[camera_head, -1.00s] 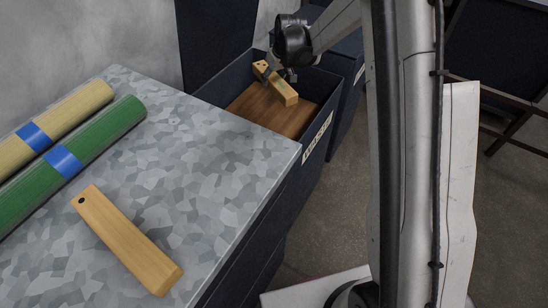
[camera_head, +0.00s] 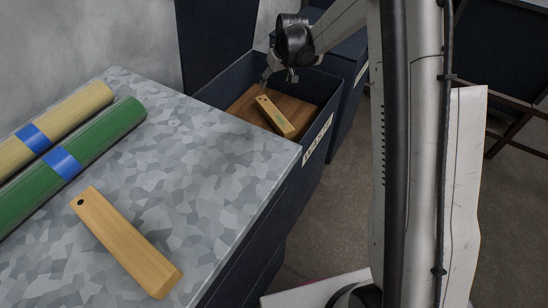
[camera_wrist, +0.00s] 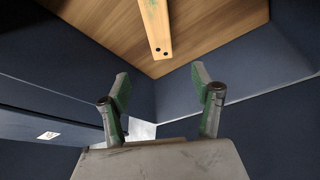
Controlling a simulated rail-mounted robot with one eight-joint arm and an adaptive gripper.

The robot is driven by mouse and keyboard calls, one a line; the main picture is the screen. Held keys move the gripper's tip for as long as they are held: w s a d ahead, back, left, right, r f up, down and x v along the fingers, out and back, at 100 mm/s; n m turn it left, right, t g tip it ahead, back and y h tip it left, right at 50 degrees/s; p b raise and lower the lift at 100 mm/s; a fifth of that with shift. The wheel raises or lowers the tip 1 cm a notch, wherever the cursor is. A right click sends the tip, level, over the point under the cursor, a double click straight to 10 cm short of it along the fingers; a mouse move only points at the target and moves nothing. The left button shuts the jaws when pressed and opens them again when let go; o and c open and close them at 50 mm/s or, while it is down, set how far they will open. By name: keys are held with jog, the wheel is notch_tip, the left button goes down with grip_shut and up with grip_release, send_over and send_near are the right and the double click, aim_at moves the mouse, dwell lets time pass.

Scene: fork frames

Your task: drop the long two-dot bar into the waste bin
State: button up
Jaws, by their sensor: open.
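The long two-dot bar (camera_head: 276,117) is a light wooden bar inside the dark blue waste bin (camera_head: 232,88), over its brown wooden floor. In the wrist view the bar (camera_wrist: 155,28) shows two dark dots at its near end and a green mark higher up. My gripper (camera_head: 280,76) is above the bin. In the wrist view its green-padded fingers (camera_wrist: 160,82) are spread, with nothing between them, and the bar lies beyond the tips, apart from them. I cannot tell whether the bar has fully settled.
A one-dot wooden bar (camera_head: 125,242) lies on the grey patterned table (camera_head: 215,165). A green roll (camera_head: 105,135) and a tan roll (camera_head: 75,108), both with blue bands, lie at its left. The bin stands against the table's far side, with its walls around my gripper.

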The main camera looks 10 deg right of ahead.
jog(key=v, duration=1)
jog(key=shift+s+r, duration=0.15)
jog(key=shift+r, duration=0.05)
jog(key=s+a+r+m+t+p, duration=0.1)
jog(key=s+r+p, duration=0.1)
jog(key=s+r, duration=0.6)
jog(key=s+r+m+p, duration=0.1)
jog(key=s+r+p, duration=0.1)
jog(key=s+r, duration=0.7)
jog(key=s+f+m+t+h+p, duration=0.1)
jog(key=s+p, duration=0.3)
jog(key=s, duration=1.7)
jog(key=shift+f+t, duration=0.25)
jog(key=shift+t, duration=0.25)
jog(key=shift+a, duration=0.1)
